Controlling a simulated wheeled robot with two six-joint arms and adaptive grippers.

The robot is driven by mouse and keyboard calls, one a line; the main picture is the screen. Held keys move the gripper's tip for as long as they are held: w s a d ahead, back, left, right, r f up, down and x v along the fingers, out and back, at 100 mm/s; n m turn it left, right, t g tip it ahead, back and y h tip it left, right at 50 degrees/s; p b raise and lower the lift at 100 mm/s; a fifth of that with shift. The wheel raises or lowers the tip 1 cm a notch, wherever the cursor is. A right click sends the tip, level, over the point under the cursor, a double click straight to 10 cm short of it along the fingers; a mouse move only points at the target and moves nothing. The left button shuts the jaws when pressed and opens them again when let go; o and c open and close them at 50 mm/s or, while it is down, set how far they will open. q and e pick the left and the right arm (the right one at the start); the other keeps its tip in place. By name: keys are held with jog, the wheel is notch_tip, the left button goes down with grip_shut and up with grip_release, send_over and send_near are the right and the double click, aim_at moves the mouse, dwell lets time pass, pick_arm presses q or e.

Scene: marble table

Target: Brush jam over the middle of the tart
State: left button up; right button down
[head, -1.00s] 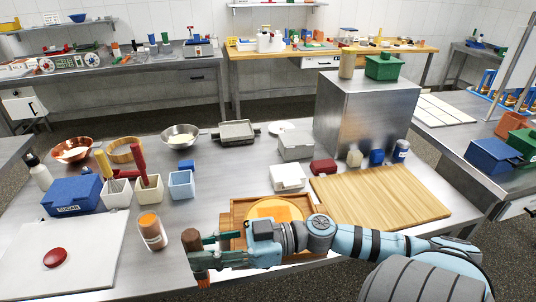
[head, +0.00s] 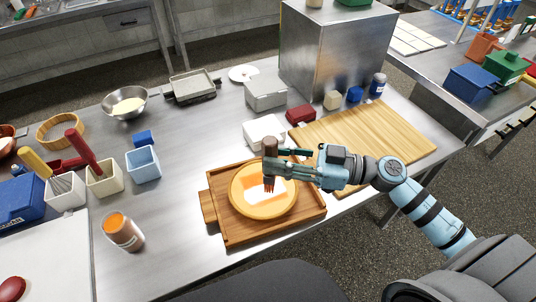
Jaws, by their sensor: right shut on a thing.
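The tart (head: 240,202) is round and golden, with a paler patch and orange areas in its middle. It lies on a wooden tray (head: 233,234) near the table's front. My right gripper (head: 270,165) is shut on a brush (head: 270,148), held upright with its brown handle up. The bristles point down over the middle of the tart; I cannot tell whether they touch it. An open jar (head: 125,235) with orange jam stands left of the tray. My left gripper is not in view.
A wooden board (head: 400,140) lies right of the tray, with a large steel box (head: 335,55) behind it. White and grey boxes (head: 265,94) stand behind the tray. Utensil holders (head: 104,180) stand at left. Bare steel table lies between jar and tray.

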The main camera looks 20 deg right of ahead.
pick_arm(q)
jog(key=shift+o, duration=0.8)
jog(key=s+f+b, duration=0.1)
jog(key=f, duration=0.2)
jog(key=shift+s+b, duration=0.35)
jog(key=shift+b, duration=0.05)
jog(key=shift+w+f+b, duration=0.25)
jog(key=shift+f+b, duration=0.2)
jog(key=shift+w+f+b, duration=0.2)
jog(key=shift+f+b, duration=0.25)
pick_arm(e)
jog(key=w+a+f+n+g, duration=0.1)
jog(key=w+a+f, duration=0.1)
jog(key=f, duration=0.3)
jog(key=w+a+f+g+y, duration=0.1)
jog(key=w+a+f, duration=0.1)
jog(key=f, duration=0.3)
jog(key=shift+w+a+n, duration=0.3)
jog(key=shift+n, duration=0.1)
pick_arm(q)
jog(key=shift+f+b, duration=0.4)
pick_arm(e)
jog(key=shift+f, duration=0.85)
jog(key=d, duration=0.4)
